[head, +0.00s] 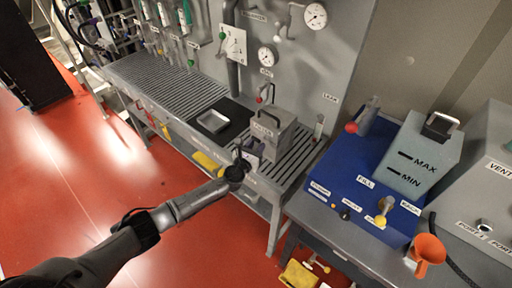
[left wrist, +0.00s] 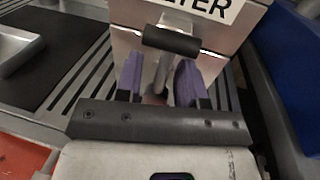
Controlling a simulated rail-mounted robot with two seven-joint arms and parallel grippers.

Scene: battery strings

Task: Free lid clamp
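A grey metal filter box (head: 272,130) stands on the slatted bench, and its labelled front fills the top of the left wrist view (left wrist: 128,12). A clamp lever with a black cross grip (left wrist: 172,40) and a metal stem sits on that front. My left gripper (head: 246,160) is at the box's front. In the left wrist view, its two purple fingers (left wrist: 160,76) stand apart on either side of the stem, just below the black grip. A visible gap separates the fingers from the stem. The lever's lower end is partly hidden by the gripper. My right gripper is not in view.
A shallow metal tray (head: 213,121) lies on a black mat (head: 232,109) left of the box. A blue unit (head: 345,172) with a grey tank (head: 420,155) stands to the right. An orange funnel (head: 428,250) is at the lower right. Gauges and valves line the back panel.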

